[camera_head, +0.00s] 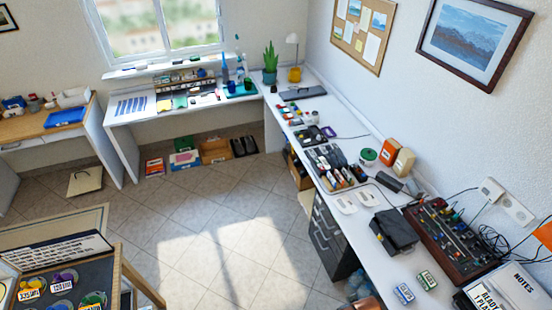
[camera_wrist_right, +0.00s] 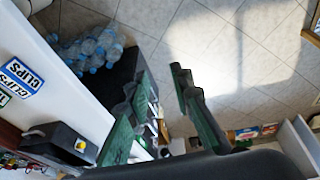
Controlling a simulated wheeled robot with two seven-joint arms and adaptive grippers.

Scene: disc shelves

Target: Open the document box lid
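No box in view is clearly marked as the document box, so I cannot tell which it is. A black box-like item (camera_head: 395,230) lies on the right-hand desk with its top down. A brown cardboard box (camera_head: 214,151) sits on the floor under the far desk. My left gripper is out of view.
The right-hand desk (camera_head: 345,218) holds several trays, a mixer-like panel (camera_head: 447,235) and clip boxes (camera_head: 404,293). A dark board (camera_head: 62,285) fills the lower left. The tiled floor (camera_head: 220,215) is clear in the middle.

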